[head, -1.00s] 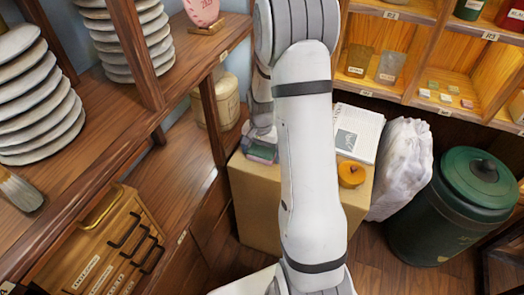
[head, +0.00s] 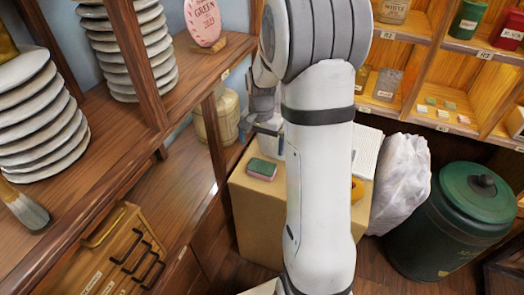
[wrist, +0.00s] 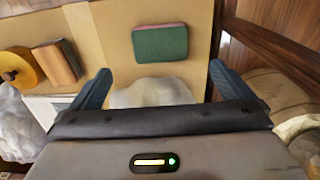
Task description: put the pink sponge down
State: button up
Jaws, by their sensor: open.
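The pink sponge (head: 262,169) lies flat on top of a cardboard box (head: 258,205). Its green side faces up and pink shows along its edge. In the wrist view, the sponge (wrist: 160,43) lies beyond the fingertips, apart from them. My gripper (wrist: 160,82) is open, with its two blue fingers spread wide and no sponge between them. In the head view, it is partly hidden behind my arm, just behind the sponge.
The box also bears an orange round thing (wrist: 18,68) and a brown block (wrist: 57,62). A pale rounded thing (wrist: 150,93) shows between the fingers. A white bag (head: 402,185) and green bin (head: 465,215) stand right. Wooden shelves with stacked plates (head: 45,120) stand left.

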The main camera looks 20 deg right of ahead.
jog(key=s+a+r+n+t, duration=0.1)
jog(key=s+a+r+n, duration=0.3)
jog(key=s, duration=0.6)
jog(key=s+a+r+n+t, duration=0.1)
jog(key=s+a+r+n, duration=0.4)
jog(key=s, duration=0.5)
jog(key=shift+a+r, duration=0.55)
jog(key=shift+r, duration=0.1)
jog(key=shift+s, duration=0.1)
